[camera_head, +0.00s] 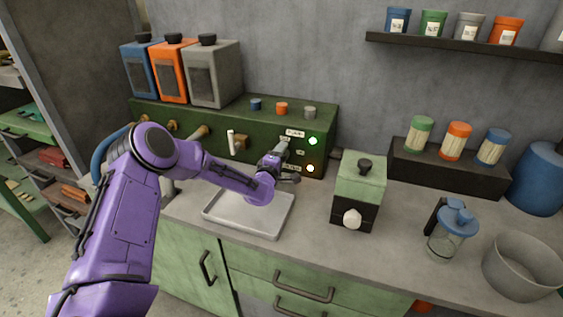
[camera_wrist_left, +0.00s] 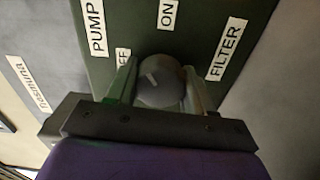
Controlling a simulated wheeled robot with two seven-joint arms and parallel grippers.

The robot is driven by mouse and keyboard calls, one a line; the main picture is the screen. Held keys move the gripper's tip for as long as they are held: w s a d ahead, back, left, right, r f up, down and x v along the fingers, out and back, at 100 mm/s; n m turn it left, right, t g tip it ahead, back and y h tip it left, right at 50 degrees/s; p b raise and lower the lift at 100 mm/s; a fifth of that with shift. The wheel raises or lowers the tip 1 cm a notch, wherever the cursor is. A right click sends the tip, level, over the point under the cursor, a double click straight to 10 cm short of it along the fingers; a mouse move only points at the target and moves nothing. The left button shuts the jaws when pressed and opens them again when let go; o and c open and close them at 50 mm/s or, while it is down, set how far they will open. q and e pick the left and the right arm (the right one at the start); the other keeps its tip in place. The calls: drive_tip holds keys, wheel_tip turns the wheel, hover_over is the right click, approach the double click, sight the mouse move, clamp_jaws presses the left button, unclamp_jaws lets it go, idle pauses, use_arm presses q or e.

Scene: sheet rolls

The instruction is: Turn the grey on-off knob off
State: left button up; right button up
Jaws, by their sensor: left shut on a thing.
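The grey on-off knob (camera_wrist_left: 161,84) sits on the front of the green machine (camera_head: 225,128). In the left wrist view it is round with a pale pointer line that slants to the upper left, between the OFF label, partly hidden, and the ON label (camera_wrist_left: 167,14). My left gripper (camera_wrist_left: 160,88) has one finger on each side of the knob and is shut on it. In the head view the left gripper (camera_head: 280,150) is at the machine's right front, and it mostly hides the knob there. My right gripper is not in view.
A green light (camera_head: 313,141) and an orange light (camera_head: 310,168) glow beside the knob. A metal tray (camera_head: 262,228) lies below my forearm. A green-and-black box (camera_head: 360,180) stands to the right, with a jug (camera_head: 452,235) and a grey bowl (camera_head: 525,265) beyond it.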

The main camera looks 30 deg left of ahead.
use_arm(q)
drive_tip(key=n+b, duration=0.6)
drive_tip(key=f+n+b, duration=0.1)
drive_tip(key=n+b, duration=0.1)
drive_tip(key=b, duration=0.1)
drive_tip(key=shift+n, duration=0.4)
drive_tip(key=shift+r+n+b, duration=0.2)
drive_tip(key=shift+n+b, duration=1.1)
drive_tip(key=shift+b, duration=0.25)
drive_tip(key=o, duration=1)
drive_tip(key=shift+s, duration=0.1)
drive_tip(key=shift+r, duration=0.1)
